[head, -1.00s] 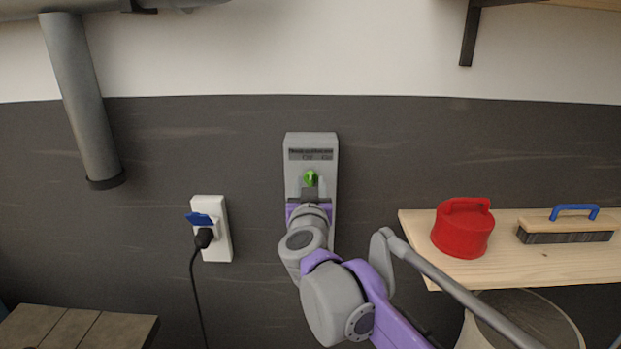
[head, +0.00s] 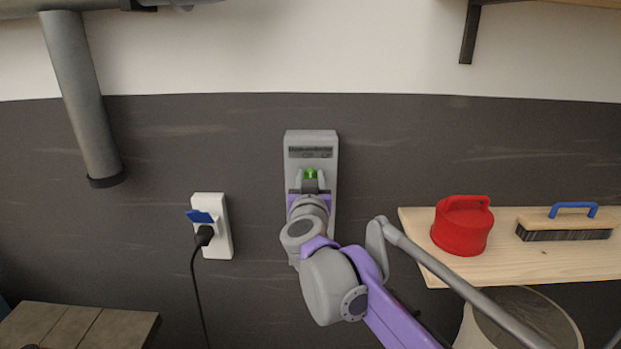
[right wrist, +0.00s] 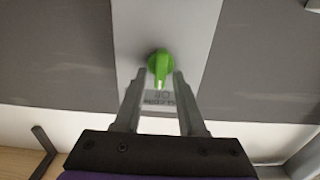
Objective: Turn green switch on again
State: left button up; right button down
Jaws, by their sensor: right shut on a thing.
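The green switch (head: 311,173) is a small rotary knob on a tall grey box (head: 311,140) fixed to the wall. It also shows in the right wrist view (right wrist: 160,64), with its narrow grip pointing down in that picture, toward printed labels. My right gripper (head: 311,181) reaches up to the box from below. Its two fingers, seen in the right wrist view (right wrist: 159,80), stand on either side of the knob and are shut on it. The lower part of the box is partly hidden behind my right arm. My left gripper is not in view.
A white wall socket (head: 222,240) with a blue flap and a black plug (head: 204,236) is to the left. A wooden shelf (head: 480,266) on the right holds a red lidded container (head: 462,232) and a blue-handled brush (head: 565,228). A grey pipe (head: 80,100) hangs upper left.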

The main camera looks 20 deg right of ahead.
jog(key=m, duration=0.4)
jog(key=shift+d+m, duration=0.25)
jog(key=shift+m, duration=0.05)
jog(key=m, duration=0.2)
jog(key=m+p, duration=0.1)
jog(key=m, duration=0.1)
jog(key=shift+s+d+f+m, duration=0.1)
jog(key=shift+d+f+m, duration=0.1)
jog(key=shift+m, duration=0.1)
jog(key=m, duration=0.4)
jog(key=shift+d+f+m+p, duration=0.1)
jog(key=shift+f+m+p, duration=0.05)
jog(key=shift+m+p, duration=0.2)
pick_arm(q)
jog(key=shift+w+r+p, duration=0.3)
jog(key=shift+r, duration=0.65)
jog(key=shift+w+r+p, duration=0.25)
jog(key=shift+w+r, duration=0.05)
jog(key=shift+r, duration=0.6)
pick_arm(e)
jog(key=shift+f+m, duration=0.15)
jog(key=shift+m, duration=0.9)
jog(key=shift+f+m, duration=0.1)
jog(key=shift+m, duration=0.9)
jog(key=c, duration=0.9)
grip_release()
jog(key=shift+o, duration=0.2)
